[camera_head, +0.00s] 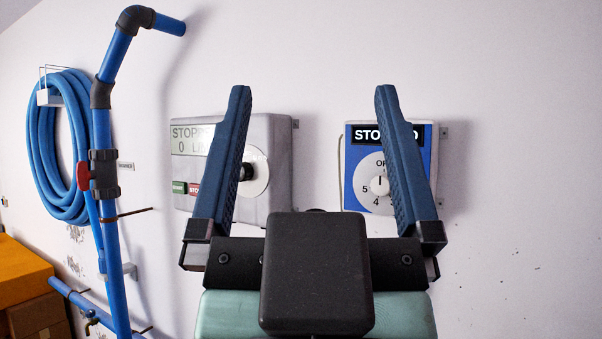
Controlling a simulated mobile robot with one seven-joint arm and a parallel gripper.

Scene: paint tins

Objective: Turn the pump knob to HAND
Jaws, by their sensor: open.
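My gripper (313,90) is open and empty, its two dark blue fingers pointing up in front of the wall. Behind the left finger is a grey control box (279,165) with a display reading "STOPPED" and "0 L", partly hidden. It has a black knob (247,171) on a white disc. Behind the right finger is a box with a blue panel (351,195). I cannot read HAND on either box.
A blue pipe (104,140) with a red-handled valve (84,176) stands out from the wall at left. A coiled blue hose (42,150) hangs beside it. Orange and brown boxes (22,275) are at lower left. The wall at right is clear.

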